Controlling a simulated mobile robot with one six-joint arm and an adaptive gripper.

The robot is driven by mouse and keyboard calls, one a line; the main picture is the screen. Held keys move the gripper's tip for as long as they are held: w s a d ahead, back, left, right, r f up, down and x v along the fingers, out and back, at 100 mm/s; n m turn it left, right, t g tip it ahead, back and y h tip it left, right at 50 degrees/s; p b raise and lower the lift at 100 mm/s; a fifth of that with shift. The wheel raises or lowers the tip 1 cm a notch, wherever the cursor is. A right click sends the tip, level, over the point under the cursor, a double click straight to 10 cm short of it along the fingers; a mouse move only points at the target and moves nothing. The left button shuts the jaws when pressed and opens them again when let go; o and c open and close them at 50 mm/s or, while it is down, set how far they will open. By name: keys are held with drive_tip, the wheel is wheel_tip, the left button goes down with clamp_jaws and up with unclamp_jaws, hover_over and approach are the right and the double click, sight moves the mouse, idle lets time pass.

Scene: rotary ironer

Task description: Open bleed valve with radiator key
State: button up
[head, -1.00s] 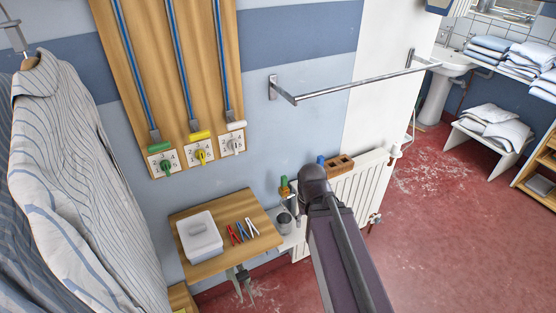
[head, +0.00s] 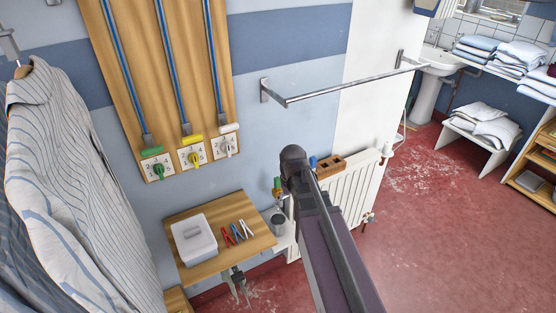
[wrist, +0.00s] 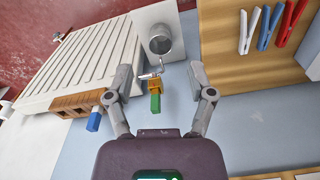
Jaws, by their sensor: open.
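A green-topped, yellow-brown block (wrist: 155,88) lies ahead of my open gripper (wrist: 162,78), between the lines of its two fingers. A thin bent metal piece beside it points toward a grey metal cup (wrist: 160,40). The green top (head: 277,184) also shows in the head view, left of my arm. I cannot tell whether this is the key or the bleed valve. A blue piece (wrist: 93,122) stands at a brown holed block (wrist: 75,105) by the white radiator (wrist: 85,60), outside my left-hand finger. My fingers hold nothing. The arm hides the gripper in the head view.
A wooden shelf (head: 254,240) with a white box (head: 194,241) and coloured pegs (head: 237,232) is left of the cup. A metal rail (head: 345,86) crosses above the radiator. Striped shirts (head: 65,190) hang at the left. Red floor (head: 450,240) is open at the right.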

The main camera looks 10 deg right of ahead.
sight(278, 179)
drive_tip(key=w+r+n+t+p, duration=0.1)
drive_tip(key=w+n, duration=0.1)
drive_tip(key=w, duration=1.6)
drive_tip(key=shift+w+d+r, duration=0.2)
drive_tip(key=shift+w+r, duration=0.15)
drive_tip(key=shift+r, duration=0.05)
drive_tip(key=shift+f, duration=0.15)
drive_tip(key=f+b, duration=0.4)
drive_tip(key=w+f+b, duration=0.1)
drive_tip(key=f+b, duration=0.8)
drive_tip(key=shift+w+a+f, duration=0.25)
drive_tip(key=shift+w+a, duration=0.05)
clamp_jaws()
drive_tip(key=shift+n, duration=0.5)
